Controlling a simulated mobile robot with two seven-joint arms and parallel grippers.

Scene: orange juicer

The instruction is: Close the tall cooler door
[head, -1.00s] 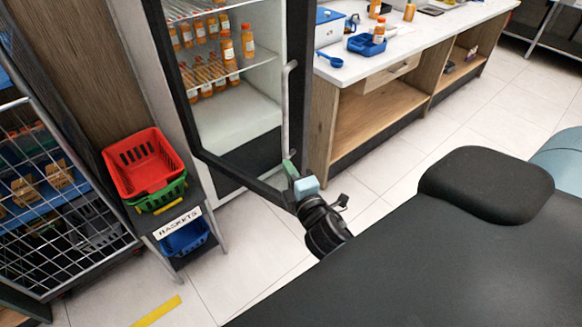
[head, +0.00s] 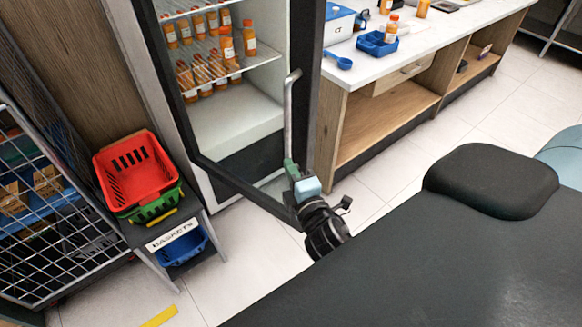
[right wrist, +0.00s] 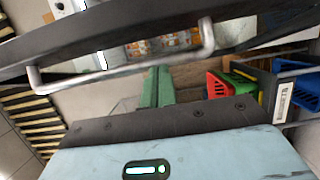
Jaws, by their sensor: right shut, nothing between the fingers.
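The tall cooler door (head: 242,190) stands ajar, swung out toward me. It has a dark frame and a glass pane, with a grey vertical bar handle (head: 288,115) near its right edge. Behind it the white cooler interior holds shelves of orange juice bottles (head: 203,74). My right gripper (head: 289,165) is at the handle's lower end, on my side of the door. Its green fingers are shut with nothing between them. In the right wrist view the fingers (right wrist: 156,75) point at the handle (right wrist: 85,80) and door frame; contact is unclear. My left gripper is out of view.
Red and green baskets (head: 137,170) sit on a dark stand left of the cooler, with a blue basket (head: 180,247) below. A wire rack (head: 50,215) is farther left. A counter (head: 420,40) with a blue tray runs to the right. Tiled floor lies between.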

